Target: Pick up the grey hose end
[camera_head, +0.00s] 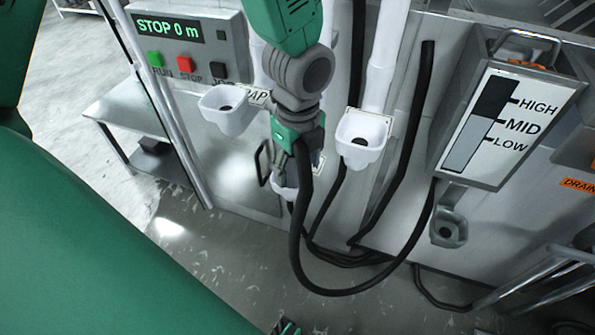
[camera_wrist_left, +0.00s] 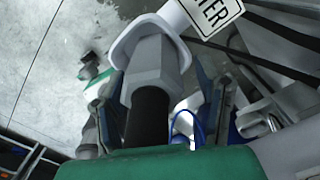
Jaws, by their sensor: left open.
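The grey hose end (camera_wrist_left: 155,72) is a faceted nozzle on a black hose (camera_wrist_left: 149,118). In the left wrist view it sits in a white flanged holder (camera_wrist_left: 135,40) with a label ending in "TER". My left gripper (camera_wrist_left: 168,100) is open, with one finger on each side of the nozzle and hose; I cannot tell whether they touch. In the head view my left gripper (camera_head: 272,168) is at the low white holder (camera_head: 285,185) and mostly hides the hose end. The hose (camera_head: 335,291) loops down and right. A small green-and-dark part at the bottom edge may be my right gripper.
Two other white holders (camera_head: 225,108) (camera_head: 362,138) stand to either side, close to my left wrist. A grey holder (camera_head: 448,228) is at right below the level gauge (camera_head: 512,120). The control panel (camera_head: 190,50) is at upper left. Dark hoses hang behind.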

